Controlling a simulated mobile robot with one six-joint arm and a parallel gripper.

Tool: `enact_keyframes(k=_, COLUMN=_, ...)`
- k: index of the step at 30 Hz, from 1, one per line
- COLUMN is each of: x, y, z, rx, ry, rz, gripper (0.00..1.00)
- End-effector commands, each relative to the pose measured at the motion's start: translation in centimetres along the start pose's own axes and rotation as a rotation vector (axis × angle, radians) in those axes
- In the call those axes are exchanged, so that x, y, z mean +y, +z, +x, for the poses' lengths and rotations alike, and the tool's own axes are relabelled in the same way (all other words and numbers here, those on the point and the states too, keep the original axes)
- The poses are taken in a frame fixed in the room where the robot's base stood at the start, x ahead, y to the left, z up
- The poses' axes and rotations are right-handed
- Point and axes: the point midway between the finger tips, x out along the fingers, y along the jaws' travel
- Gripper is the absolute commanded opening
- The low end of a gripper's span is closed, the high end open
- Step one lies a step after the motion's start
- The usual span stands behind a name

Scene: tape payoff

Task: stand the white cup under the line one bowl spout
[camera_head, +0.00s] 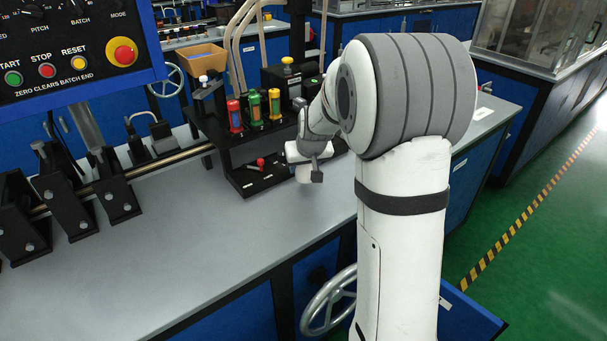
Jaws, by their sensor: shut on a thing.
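My gripper (314,165) is seen from behind, low over the grey bench beside the right end of the black stand. It is shut on the white cup (303,173), of which only a small pale part shows below and left of the wrist. The rest is hidden by the gripper, and I cannot tell whether the cup touches the bench. A tan bowl (202,56) sits high at the back left of the stand, left of and above my gripper. I cannot make out its spout clearly.
The black stand (243,140) carries red, green and yellow cartridges, with a red-handled valve (260,163) on its low base. Black brackets (70,205) and a rail line the bench's left. A control panel (70,50) overhangs the upper left. The front of the grey bench (215,235) is clear.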

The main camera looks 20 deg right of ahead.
Motion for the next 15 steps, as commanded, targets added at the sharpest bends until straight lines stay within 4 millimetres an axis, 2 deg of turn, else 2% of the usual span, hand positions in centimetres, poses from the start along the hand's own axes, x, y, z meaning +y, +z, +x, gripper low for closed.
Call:
enact_keyframes(k=3, x=0.1, y=1.1, z=1.7, rx=-0.005, ry=0.0, rz=0.002, gripper=0.25)
enact_keyframes(k=6, x=0.1, y=1.5, z=2.5, rx=-0.003, ry=0.001, rz=0.001, gripper=0.25)
enact_keyframes(k=15, x=0.1, y=1.6, z=2.7, rx=-0.001, ry=0.001, rz=0.002, gripper=0.25)
